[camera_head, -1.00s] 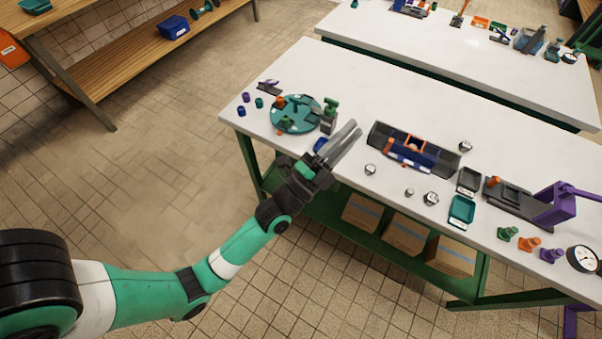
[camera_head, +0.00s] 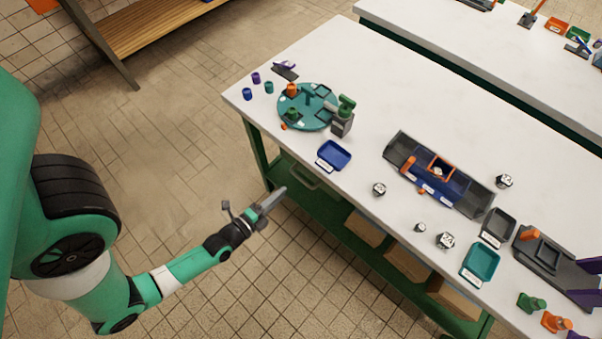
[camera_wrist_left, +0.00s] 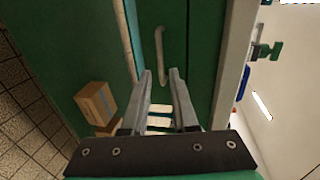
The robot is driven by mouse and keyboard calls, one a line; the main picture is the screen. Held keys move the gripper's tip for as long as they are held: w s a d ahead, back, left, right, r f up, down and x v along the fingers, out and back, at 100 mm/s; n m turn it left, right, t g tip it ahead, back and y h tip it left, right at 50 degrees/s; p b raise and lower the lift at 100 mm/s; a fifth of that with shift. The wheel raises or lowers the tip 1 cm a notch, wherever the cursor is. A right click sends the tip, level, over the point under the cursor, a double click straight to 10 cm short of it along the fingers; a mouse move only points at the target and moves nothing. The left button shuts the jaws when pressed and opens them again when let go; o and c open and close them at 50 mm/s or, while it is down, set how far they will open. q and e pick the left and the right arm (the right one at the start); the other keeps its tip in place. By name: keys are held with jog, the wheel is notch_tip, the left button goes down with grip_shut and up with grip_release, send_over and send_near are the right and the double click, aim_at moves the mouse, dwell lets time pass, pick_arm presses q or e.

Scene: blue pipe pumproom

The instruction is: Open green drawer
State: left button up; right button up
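The green drawer (camera_head: 290,168) is under the near-left end of the white-topped table, with a pale bar handle (camera_head: 303,180) on its front. The left wrist view shows the dark green drawer front (camera_wrist_left: 199,60) and its handle (camera_wrist_left: 160,50) close up. My left gripper (camera_head: 272,199) is beside the table, in front of and below the tabletop edge, apart from the handle. In the left wrist view its fingers (camera_wrist_left: 159,73) are parted with nothing held, and the handle lies beyond the gap between the tips. My right gripper is not in view.
The table (camera_head: 322,75) carries a teal turntable (camera_head: 317,121), a blue tray (camera_head: 334,155), a dark toolbox-like holder (camera_head: 395,147) and small parts. Cardboard boxes (camera_head: 364,228) sit on its green lower shelf. The tiled floor left of the table is clear.

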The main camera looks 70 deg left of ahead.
aim_at(299, 177)
pick_arm(q)
jog(key=b+x, duration=0.2)
jog(key=x, duration=0.7)
jog(key=shift+w+a, duration=0.2)
jog(key=shift+w, duration=0.05)
grip_shut()
dwell(0.9)
